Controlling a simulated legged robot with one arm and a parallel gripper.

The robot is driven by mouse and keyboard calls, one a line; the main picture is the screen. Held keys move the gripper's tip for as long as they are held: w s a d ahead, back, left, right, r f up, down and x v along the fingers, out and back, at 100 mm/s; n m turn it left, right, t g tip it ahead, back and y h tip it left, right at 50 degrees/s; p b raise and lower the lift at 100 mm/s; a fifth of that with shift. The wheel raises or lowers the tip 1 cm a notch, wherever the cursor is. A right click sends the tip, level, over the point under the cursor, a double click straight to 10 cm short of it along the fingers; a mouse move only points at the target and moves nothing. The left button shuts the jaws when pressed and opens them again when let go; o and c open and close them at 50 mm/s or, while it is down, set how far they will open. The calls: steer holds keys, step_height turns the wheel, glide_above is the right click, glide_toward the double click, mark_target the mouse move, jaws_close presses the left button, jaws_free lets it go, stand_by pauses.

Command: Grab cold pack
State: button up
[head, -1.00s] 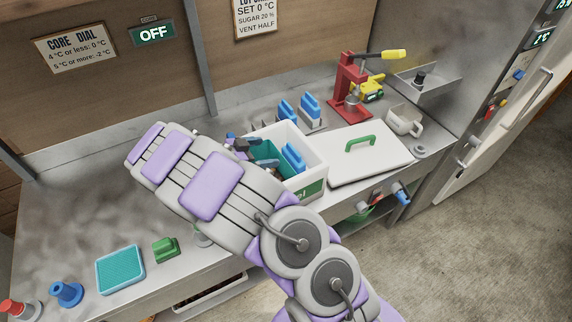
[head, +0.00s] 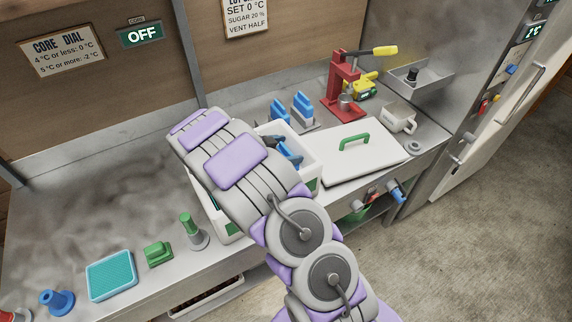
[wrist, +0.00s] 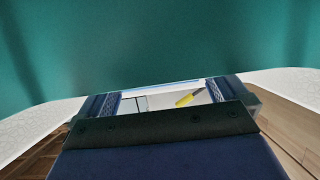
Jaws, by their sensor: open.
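A white cooler box (head: 312,158) with a teal inside stands open on the counter, partly hidden behind my arm. Blue cold packs show inside it (head: 288,146), next to dark parts of my gripper (head: 291,157). Two more blue packs, a left one (head: 279,112) and a right one (head: 302,106), stand upright in a grey holder behind the box. In the wrist view my gripper (wrist: 168,97) has its fingers apart, against the teal wall (wrist: 160,40) of the box.
A white lid (head: 350,160) with a green handle lies right of the box. A green-topped peg (head: 190,226), a green block (head: 157,253) and a teal pad (head: 111,275) stand at the left front.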

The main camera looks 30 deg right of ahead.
steer(key=shift+d, duration=0.2)
steer(key=shift+a, duration=0.2)
steer(key=c, duration=1.4)
